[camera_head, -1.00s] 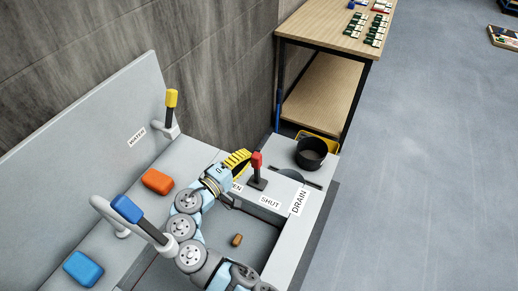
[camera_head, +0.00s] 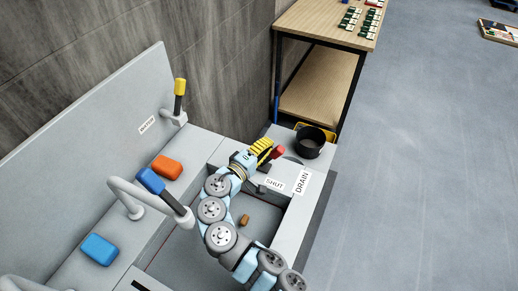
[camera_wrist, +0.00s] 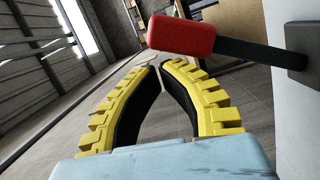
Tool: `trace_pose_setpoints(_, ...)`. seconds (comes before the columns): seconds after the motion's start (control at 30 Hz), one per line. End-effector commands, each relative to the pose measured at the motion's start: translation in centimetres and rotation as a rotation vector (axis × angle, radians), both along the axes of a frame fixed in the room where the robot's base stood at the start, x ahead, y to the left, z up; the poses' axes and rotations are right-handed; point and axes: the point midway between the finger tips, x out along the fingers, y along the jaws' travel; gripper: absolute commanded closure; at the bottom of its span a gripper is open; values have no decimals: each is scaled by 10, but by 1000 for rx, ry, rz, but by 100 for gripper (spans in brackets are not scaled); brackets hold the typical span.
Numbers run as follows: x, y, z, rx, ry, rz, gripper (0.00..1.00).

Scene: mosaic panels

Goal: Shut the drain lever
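The drain lever has a red knob (camera_head: 278,152) on a dark stem and leans to the right, toward the side of the SHUT label (camera_head: 274,184). The DRAIN label (camera_head: 302,182) lies to the right of that. My gripper (camera_head: 270,147) has yellow ridged fingers and is just left of the red knob, hiding the OPEN label and part of the lever. In the wrist view the red knob (camera_wrist: 180,36) lies across the top, just beyond my fingertips (camera_wrist: 160,66), with its dark base at right. The fingertips are nearly together with nothing between them. I cannot tell whether they touch the lever.
A black pot (camera_head: 310,142) stands on the counter behind the lever. A blue-handled tap (camera_head: 150,181) and a yellow-topped lever (camera_head: 180,95) are on the left. Orange (camera_head: 167,167) and blue (camera_head: 100,250) blocks lie on the ledge. A small brown piece (camera_head: 244,220) is in the basin.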

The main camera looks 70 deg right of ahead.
Motion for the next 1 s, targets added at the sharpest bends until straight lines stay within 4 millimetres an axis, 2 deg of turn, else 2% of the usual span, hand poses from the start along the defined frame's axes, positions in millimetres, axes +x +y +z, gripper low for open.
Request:
trace_pose_setpoints(0.33, -6, 0, -2, 1, -48, -3, 100)
trace_pose_setpoints(1.0, -3, 1, -1, 1, -27, -1, 100)
